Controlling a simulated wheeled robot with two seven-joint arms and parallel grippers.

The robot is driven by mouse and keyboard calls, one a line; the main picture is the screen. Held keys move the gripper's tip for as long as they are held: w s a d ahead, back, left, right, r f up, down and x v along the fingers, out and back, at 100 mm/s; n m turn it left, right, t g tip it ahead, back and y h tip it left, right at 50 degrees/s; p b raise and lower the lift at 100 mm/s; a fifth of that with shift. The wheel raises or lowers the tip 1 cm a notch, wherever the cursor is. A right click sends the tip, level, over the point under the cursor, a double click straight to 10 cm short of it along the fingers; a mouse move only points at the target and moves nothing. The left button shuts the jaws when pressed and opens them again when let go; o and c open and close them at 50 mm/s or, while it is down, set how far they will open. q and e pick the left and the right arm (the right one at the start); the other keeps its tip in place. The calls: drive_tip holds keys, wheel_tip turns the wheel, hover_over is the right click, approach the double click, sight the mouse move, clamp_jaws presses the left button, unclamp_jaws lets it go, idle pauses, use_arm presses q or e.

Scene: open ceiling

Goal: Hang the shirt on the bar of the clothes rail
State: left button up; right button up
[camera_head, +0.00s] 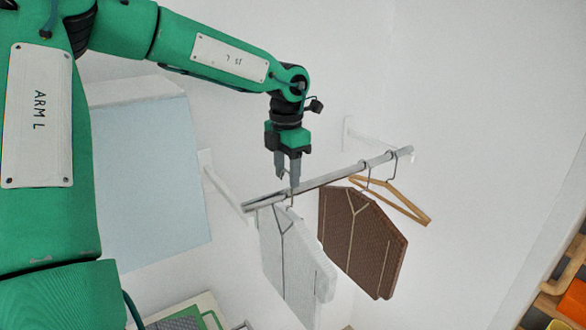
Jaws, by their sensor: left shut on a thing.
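The light grey shirt (295,262) hangs upright on a hanger below the left end of the bar (325,180) of the clothes rail. My left gripper (288,184) points down right at the bar, shut on the hook of the shirt's hanger. The fingers overlap the bar in this view and partly hide the hook. I cannot tell whether the hook rests on the bar or is only held beside it. My right gripper is not in view.
A brown garment (362,240) hangs on the bar to the right of the shirt. An empty wooden hanger (408,207) hangs further right. Wall brackets (222,188) hold the bar. A pale blue panel (150,180) is at left; shelves with orange items (572,300) are at lower right.

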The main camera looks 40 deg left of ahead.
sight(287, 189)
use_arm(q)
drive_tip(key=shift+a+f+b, duration=0.15)
drive_tip(key=shift+f+b, duration=0.35)
drive_tip(key=shift+b, duration=0.1)
drive_tip(key=shift+w+f+b, duration=0.1)
drive_tip(key=shift+f+b, duration=0.8)
drive_tip(key=shift+b, duration=0.05)
drive_tip(key=shift+f+b, duration=0.6)
drive_tip(key=o, duration=1.5)
